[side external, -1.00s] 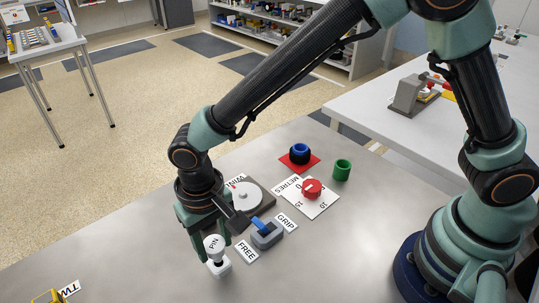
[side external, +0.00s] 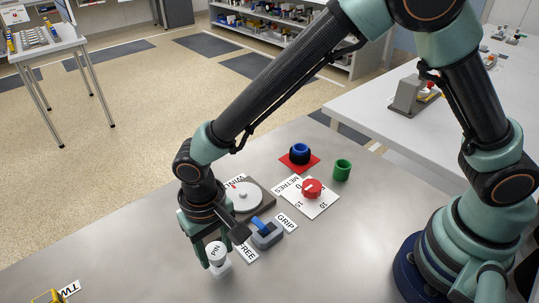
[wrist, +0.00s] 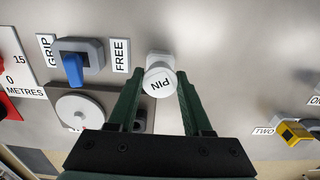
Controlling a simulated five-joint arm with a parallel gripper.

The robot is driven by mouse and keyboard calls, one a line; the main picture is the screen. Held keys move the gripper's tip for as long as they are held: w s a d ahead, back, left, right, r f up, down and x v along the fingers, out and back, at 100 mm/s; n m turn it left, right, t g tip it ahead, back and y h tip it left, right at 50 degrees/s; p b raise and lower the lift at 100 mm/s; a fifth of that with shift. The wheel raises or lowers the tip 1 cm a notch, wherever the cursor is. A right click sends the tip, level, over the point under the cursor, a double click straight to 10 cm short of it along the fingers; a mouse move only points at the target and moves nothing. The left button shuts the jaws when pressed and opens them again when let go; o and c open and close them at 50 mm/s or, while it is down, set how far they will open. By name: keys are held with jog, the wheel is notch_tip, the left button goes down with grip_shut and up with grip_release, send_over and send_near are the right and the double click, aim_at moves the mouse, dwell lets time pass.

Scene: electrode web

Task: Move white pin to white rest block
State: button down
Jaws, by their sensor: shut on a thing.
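The white pin (side external: 214,251), with a round cap marked PIN, is between the fingers of my gripper (side external: 213,246). My gripper is shut on it. In the wrist view the pin cap (wrist: 161,82) shows between the green fingertips of my gripper (wrist: 159,88). A white block-like piece (side external: 222,270) shows directly under the cap, close to the table; its edge also shows in the wrist view (wrist: 158,56). I take it for the white rest block, but the cap hides most of it. I cannot tell whether the pin is seated in it.
A grey switch with a blue lever (side external: 262,226) stands close right of my gripper, between FREE and GRIP labels. Behind are a grey disc (side external: 243,197), a red dial (side external: 312,188), a blue-black ring (side external: 299,153) and a green cup (side external: 342,170). The table's left front is mostly clear.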

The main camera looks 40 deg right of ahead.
aim_at(216, 250)
jog(key=shift+f, duration=0.3)
jog(key=shift+c, duration=1.2)
grip_release()
jog(key=shift+r, duration=0.1)
notch_tip(216, 250, up, 12)
jog(key=d+r+t, duration=0.1)
jog(key=d+r, duration=0.2)
jog(key=d, duration=0.4)
jog(key=w+d+r+t+y, duration=0.1)
jog(key=d+r, duration=0.2)
jog(key=d, duration=0.4)
jog(key=d+r+t, duration=0.1)
jog(key=d+r, duration=0.2)
jog(key=d, duration=0.4)
jog(key=s+d+t+h, duration=0.1)
jog(key=s+d+t, duration=0.1)
jog(key=d, duration=0.7)
jog(key=shift+s+r+t, duration=0.25)
jog(key=shift+s+t, duration=0.05)
jog(key=shift+s, duration=0.45)
